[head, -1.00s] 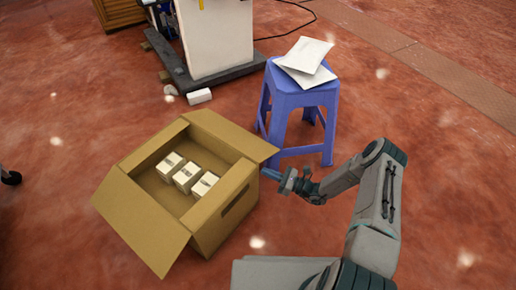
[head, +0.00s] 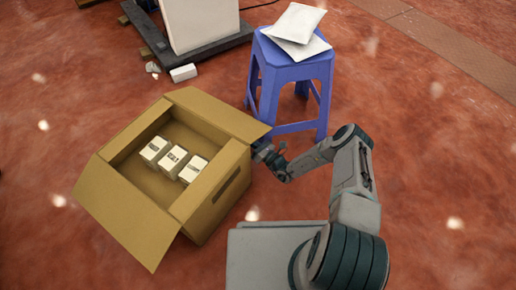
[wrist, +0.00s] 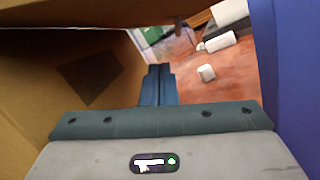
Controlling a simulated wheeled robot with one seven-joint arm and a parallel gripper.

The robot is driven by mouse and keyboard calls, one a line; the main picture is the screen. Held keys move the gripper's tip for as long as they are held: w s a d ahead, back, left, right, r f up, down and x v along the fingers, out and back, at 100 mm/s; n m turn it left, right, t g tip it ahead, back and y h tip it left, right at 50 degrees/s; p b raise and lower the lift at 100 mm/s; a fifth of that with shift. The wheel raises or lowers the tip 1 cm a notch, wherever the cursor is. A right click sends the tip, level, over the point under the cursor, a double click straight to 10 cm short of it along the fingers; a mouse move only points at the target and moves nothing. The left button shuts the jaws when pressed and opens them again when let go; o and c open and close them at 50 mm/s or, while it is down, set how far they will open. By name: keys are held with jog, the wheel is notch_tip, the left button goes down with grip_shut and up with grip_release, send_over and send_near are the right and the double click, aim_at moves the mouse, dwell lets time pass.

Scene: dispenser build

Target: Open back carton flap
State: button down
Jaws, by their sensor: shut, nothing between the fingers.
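The brown cardboard carton (head: 215,205) stands on the floor, left of my arm in the head view. Its back flap (head: 222,112) slopes outward from the rim toward the stool. The front flap (head: 125,215) also hangs outward. My gripper (head: 258,147) is at the carton's right side, just below the outer corner of the back flap. In the wrist view the fingers (wrist: 158,72) are shut together and empty. The carton wall (wrist: 40,85) with its dark hand hole is on the left there, and a brown cardboard edge (wrist: 110,21) passes above the fingers. Contact cannot be told.
Several small white boxes (head: 172,160) lie inside the carton. A blue stool (head: 291,72) with white packets (head: 298,24) stands close behind the gripper; its blue side (wrist: 292,70) fills the wrist view's right edge. A white block (head: 183,73) lies on the floor behind.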

aim_at(248, 128)
jog(key=shift+w+a+r+b, duration=0.15)
jog(key=shift+w+r, duration=0.25)
jog(key=shift+r, duration=0.25)
jog(key=shift+w+d+r+b, duration=0.15)
jog(key=shift+w+r, duration=0.25)
jog(key=shift+r, duration=0.3)
jog(key=shift+w+a+r+b, duration=0.15)
jog(key=shift+w+r, duration=0.25)
jog(key=shift+r, duration=0.25)
jog(key=shift+r, duration=0.1)
